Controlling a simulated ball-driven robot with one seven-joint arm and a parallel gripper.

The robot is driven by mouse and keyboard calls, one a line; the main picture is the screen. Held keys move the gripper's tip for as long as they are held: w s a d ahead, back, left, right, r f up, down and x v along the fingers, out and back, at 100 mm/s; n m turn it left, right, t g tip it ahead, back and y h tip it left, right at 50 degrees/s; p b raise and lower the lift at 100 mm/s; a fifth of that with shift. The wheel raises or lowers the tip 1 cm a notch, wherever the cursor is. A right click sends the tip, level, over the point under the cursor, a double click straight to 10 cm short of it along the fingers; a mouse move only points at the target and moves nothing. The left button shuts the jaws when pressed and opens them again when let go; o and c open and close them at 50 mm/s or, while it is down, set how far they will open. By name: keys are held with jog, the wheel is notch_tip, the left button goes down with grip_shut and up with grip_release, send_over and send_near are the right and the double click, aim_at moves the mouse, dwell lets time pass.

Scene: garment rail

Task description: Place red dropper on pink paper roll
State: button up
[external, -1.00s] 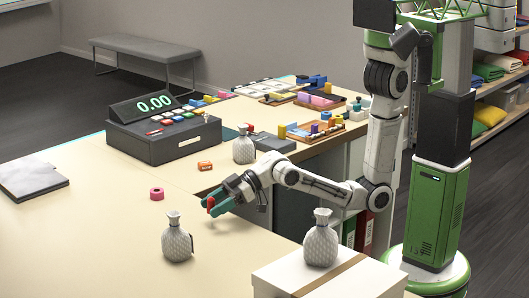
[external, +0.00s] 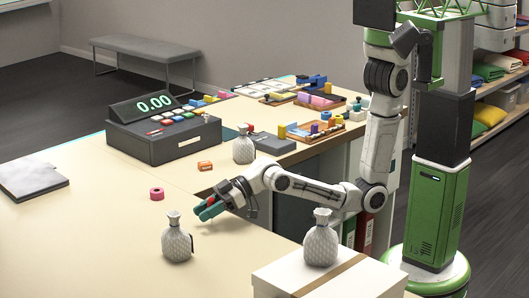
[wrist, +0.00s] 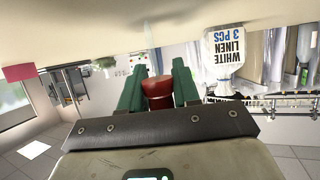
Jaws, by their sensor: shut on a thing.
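The pink paper roll (external: 156,193) lies on the counter, left of my gripper (external: 205,208) in the external view. In the wrist view a pink shape (wrist: 20,72) at the left edge looks like the roll. My gripper has green fingers and is shut on the red dropper. In the wrist view the dropper's red bulb (wrist: 158,92) sits between the fingers (wrist: 158,88), with a pale translucent tip pointing away from the gripper. In the external view the dropper (external: 211,201) is mostly hidden by the fingers. The gripper is held low over the counter, apart from the roll.
A cash register (external: 160,132) stands farther back. The counter around the roll is clear.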

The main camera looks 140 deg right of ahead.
grip_shut()
